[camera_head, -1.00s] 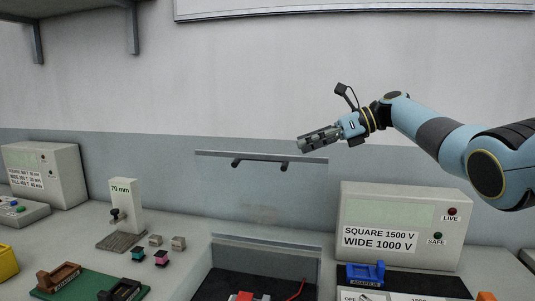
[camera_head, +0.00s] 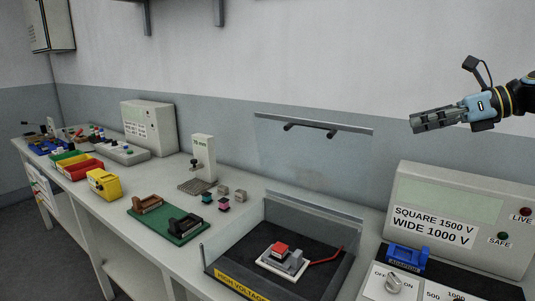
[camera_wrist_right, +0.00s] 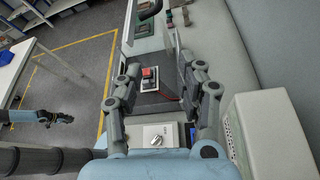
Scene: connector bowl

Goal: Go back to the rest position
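My right gripper (camera_head: 437,119) is raised in front of the back wall at the upper right of the head view, above the bench and touching nothing. In the right wrist view its two fingers (camera_wrist_right: 160,70) stand apart with nothing between them, so it is open and empty. My left gripper is outside the head view. In the right wrist view, a dark gripper that appears to be my left one (camera_wrist_right: 55,117) shows small at the left edge over the floor. Its fingers are too small to judge.
Below stand a high-voltage bay with a raised clear cover (camera_head: 312,150), a red-topped fixture (camera_head: 281,249) and a tester box (camera_head: 455,222). Farther left are a green board (camera_head: 165,226), a yellow bin (camera_head: 103,184) and a red bin (camera_head: 80,168). Air around the right gripper is clear.

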